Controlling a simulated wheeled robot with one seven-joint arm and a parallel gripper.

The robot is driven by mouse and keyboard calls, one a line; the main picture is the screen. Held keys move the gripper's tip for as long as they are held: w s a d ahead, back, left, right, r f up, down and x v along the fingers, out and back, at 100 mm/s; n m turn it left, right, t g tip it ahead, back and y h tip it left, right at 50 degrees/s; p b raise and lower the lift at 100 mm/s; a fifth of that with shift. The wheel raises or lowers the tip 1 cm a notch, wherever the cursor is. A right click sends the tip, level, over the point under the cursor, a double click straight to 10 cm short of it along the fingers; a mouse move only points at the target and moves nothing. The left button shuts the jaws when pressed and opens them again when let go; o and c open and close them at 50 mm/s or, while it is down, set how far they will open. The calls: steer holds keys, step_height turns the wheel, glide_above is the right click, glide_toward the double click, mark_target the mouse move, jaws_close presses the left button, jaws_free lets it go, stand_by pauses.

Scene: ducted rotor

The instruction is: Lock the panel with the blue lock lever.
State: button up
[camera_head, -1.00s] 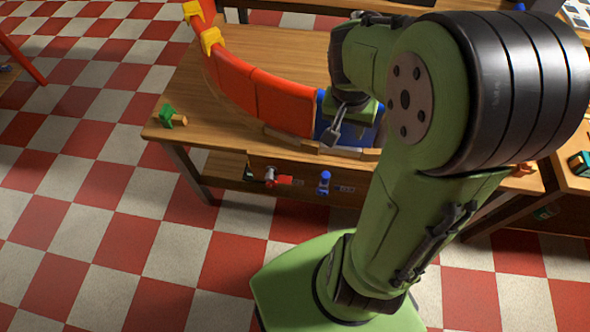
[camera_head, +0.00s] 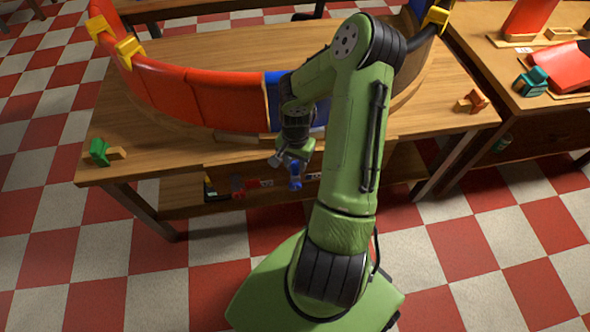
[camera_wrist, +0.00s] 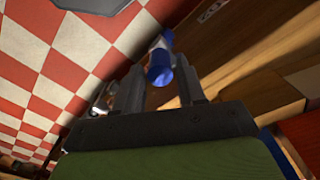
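The blue lock lever (camera_head: 295,176) sticks out from the front of the wooden table, below its top edge. My gripper (camera_head: 288,160) is just above and beside it in the head view. In the wrist view my gripper (camera_wrist: 158,80) is open, its two fingers apart. The blue lever (camera_wrist: 160,68) shows in the gap between the fingertips; I cannot tell whether it touches either finger. The blue panel (camera_head: 273,100) stands at the end of the row of red panels (camera_head: 215,100) on the table, partly hidden behind my arm.
A red lever (camera_head: 238,186) sits left of the blue one on the table front. A green clamp-like piece (camera_head: 99,152) is on the left table corner and an orange one (camera_head: 473,101) on the right. Yellow clips (camera_head: 128,49) sit on the red panels. The checkered floor (camera_head: 130,275) before the table is clear.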

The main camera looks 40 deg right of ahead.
step_height(320, 180, down, 3)
steer(key=shift+r, duration=0.2)
jaws_close()
